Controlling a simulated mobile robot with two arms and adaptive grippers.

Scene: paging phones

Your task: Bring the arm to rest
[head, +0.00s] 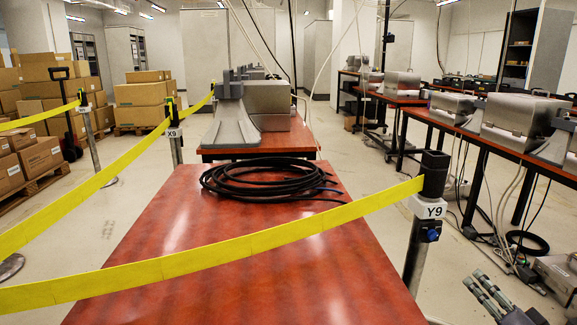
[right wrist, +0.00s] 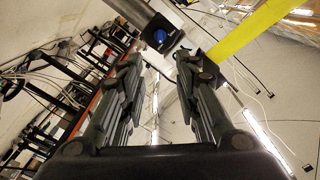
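My right gripper (head: 476,280) shows at the lower right of the head view, over the floor to the right of the post marked Y9 (head: 416,245). In the right wrist view its two fingers (right wrist: 158,58) stand apart with nothing held between them. Beyond the fingertips, the dark post top with a blue knob (right wrist: 159,37) and the yellow tape (right wrist: 250,32) show, apart from the gripper as far as I can tell. My left gripper is in neither view.
Yellow tape (head: 230,246) runs from the Y9 post across the red table (head: 260,285). A coil of black cable (head: 268,180) lies on the table. Benches with metal machines (head: 520,120) stand at right. Stacked boxes (head: 140,98) stand at back left. Loose cables lie on the right floor.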

